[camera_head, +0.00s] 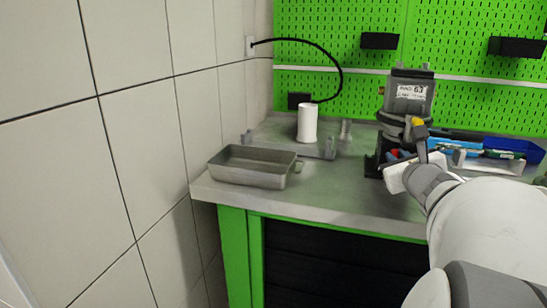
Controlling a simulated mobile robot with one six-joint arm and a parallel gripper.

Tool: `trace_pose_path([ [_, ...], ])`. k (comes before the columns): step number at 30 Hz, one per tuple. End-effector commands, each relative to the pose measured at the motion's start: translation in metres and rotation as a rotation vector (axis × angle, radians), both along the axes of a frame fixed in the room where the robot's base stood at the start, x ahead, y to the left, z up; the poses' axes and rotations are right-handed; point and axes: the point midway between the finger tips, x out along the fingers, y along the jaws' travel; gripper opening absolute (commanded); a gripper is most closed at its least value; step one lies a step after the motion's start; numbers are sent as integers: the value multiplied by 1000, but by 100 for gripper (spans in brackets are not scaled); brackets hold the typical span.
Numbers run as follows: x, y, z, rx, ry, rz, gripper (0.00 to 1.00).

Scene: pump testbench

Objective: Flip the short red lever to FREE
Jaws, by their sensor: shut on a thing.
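The grey pump unit (408,100) stands upright at the right of the bench, with a white label on its upper front. A small red part (393,155), which looks like the short red lever, shows low on the pump's front, just above my gripper. A small blue part is beside it. My gripper (405,162) reaches in from the lower right, close against the pump's lower front. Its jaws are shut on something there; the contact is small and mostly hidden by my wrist. The lever's angle and any FREE marking cannot be read.
A yellow-topped part (417,122) stands at the pump's front, close above my wrist. A blue bin (510,146) with items is at the right. A grey metal tray (253,178) and a white cylinder (307,123) stand left. Bare bench lies between the tray and pump.

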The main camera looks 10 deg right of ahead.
Motion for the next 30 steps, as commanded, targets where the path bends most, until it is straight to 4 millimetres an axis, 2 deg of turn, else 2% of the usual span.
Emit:
trace_pose_path([
  [6,4,7,-4,-139,80,3,0],
  [15,6,10,-5,-255,151,3,0],
  [30,7,11,-5,-289,174,2,0],
])
